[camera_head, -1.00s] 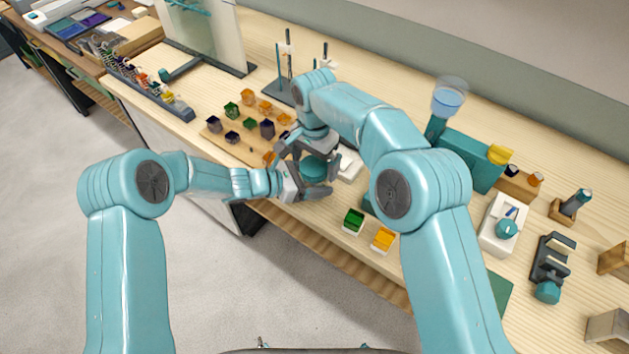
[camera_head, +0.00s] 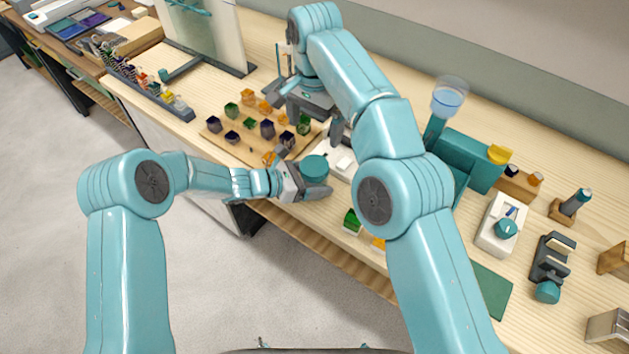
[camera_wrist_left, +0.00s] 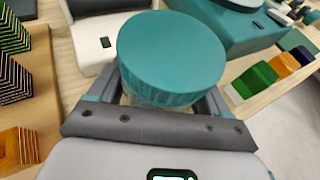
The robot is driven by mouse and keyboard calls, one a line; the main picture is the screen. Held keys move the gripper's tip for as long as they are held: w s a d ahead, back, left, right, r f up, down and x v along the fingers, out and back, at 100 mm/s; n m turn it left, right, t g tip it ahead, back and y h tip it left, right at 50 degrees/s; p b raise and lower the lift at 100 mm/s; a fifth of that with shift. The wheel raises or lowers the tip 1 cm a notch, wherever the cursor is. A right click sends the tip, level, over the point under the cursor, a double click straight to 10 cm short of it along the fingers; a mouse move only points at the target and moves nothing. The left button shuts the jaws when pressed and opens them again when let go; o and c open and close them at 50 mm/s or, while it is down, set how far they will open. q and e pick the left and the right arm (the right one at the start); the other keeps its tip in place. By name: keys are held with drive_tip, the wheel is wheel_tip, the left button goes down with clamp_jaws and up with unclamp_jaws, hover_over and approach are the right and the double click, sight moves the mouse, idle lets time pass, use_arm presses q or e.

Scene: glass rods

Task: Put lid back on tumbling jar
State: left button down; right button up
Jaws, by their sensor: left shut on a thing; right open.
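The jar (camera_wrist_left: 160,98) is a clear glass body, mostly hidden under its round teal lid. The teal lid (camera_head: 315,167) sits flat on top of the jar, and it fills the middle of the left wrist view (camera_wrist_left: 172,50). My left gripper (camera_head: 309,180) is shut on the jar below the lid, with one dark finger on each side. My right gripper (camera_head: 312,137) is open and empty, behind and apart from the lid.
A wooden board (camera_head: 215,134) with several coloured glass cubes lies to the left. A white device (camera_head: 340,164) is just behind the jar. A green box (camera_head: 352,221) stands to the right near the front edge. A teal machine (camera_head: 466,158) is at the right.

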use_arm(q)
unclamp_jaws()
drive_tip(key=b+v, duration=0.2)
drive_tip(key=v, duration=1.4)
drive_tip(key=shift+r+b, duration=0.15)
drive_tip(key=shift+b, duration=0.15)
drive_tip(key=shift+a, duration=0.15)
